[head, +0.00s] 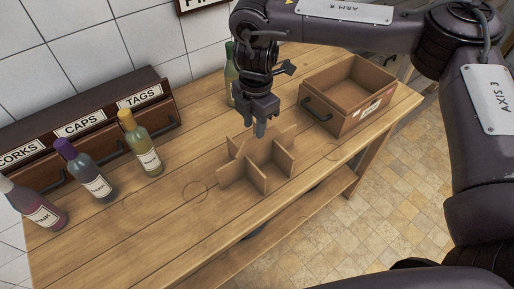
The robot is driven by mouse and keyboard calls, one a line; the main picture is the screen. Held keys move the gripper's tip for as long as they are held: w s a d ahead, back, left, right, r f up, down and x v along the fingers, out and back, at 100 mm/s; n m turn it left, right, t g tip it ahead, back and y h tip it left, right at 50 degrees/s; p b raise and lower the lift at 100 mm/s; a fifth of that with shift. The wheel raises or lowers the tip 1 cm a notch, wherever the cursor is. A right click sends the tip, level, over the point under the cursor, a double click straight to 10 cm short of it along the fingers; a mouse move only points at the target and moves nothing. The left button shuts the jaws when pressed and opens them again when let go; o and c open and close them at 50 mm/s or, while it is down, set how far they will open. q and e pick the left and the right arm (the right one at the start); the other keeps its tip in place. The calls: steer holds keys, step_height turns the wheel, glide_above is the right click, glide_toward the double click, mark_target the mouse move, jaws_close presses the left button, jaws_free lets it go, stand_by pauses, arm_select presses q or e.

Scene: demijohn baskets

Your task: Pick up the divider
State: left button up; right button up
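The divider (248,175) is a brown set of crossed panels. It stands upright on the wooden table, right of the middle. My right gripper (260,131) points down just above the divider's far part, and its fingertips overlap the far panels in the picture. I cannot tell whether the fingers touch a panel or how far apart they are. My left gripper is not in view.
An open wooden box (347,92) with a dark handle stands on the table's right end. Several bottles, one with a yellow top (140,145), stand at left before a labelled rack (82,122). A green bottle (231,75) stands behind my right gripper. The table's front middle (150,225) is clear.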

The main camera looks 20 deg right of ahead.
mark_target(261, 145)
steer(key=shift+w+d+r, duration=0.1)
steer(key=shift+d+r, duration=0.15)
steer(key=shift+d, duration=0.2)
steer(key=shift+w+d+r, duration=0.1)
steer(key=shift+d+r, duration=0.15)
steer(key=shift+d, duration=0.2)
steer(key=shift+s+f, duration=0.1)
steer(key=shift+f, duration=0.8)
step_height(261, 145, down, 5)
steer(key=p, duration=0.3)
steer(key=shift+f, duration=0.35)
jaws_close()
